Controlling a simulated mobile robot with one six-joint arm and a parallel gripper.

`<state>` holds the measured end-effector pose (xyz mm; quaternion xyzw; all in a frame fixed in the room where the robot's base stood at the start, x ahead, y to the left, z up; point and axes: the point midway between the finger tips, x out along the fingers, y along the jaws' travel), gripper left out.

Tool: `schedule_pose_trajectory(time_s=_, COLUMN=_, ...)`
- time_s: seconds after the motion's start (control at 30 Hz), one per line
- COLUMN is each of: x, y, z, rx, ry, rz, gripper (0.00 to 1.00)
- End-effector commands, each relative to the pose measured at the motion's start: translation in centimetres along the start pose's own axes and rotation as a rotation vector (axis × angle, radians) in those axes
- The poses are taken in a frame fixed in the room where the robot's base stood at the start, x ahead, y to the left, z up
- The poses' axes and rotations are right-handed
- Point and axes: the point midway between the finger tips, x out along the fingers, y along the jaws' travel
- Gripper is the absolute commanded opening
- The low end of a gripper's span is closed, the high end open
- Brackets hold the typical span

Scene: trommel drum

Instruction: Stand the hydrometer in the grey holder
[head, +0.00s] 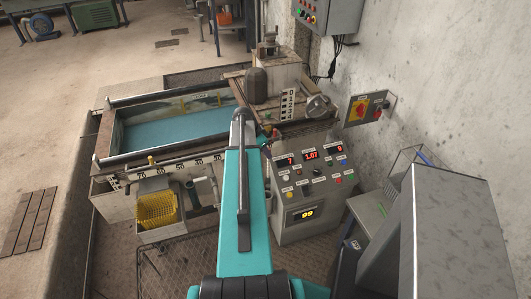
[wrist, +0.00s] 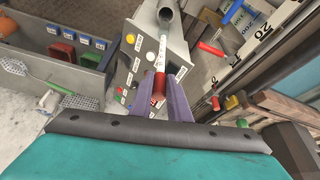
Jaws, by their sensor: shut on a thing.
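My gripper (wrist: 166,92) has purple fingers in the wrist view. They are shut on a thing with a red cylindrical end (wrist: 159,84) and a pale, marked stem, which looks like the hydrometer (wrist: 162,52). Its red end lies between the fingers and its stem points up the picture. A grey open-ended tube (wrist: 167,15) shows beyond the stem; I cannot tell whether it is the grey holder or whether the stem touches it. In the head view my teal arm hides the gripper and the hydrometer.
The control panel (head: 305,184) stands right of my arm, with lit displays and buttons. The water tank (head: 160,128) lies to the left, with a numbered scale along its front. A yellow basket (head: 157,208) sits below it. Coloured handles (wrist: 229,101) show right of my gripper.

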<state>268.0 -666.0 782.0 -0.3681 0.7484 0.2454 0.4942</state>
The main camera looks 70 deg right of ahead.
Motion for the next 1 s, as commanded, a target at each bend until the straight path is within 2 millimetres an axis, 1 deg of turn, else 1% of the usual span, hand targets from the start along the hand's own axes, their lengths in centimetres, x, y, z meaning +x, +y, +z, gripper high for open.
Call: schedule_pose_trajectory(time_s=1.0, x=4.2, y=0.0, z=1.7, rx=0.000, ry=0.000, rz=0.000, gripper=0.01)
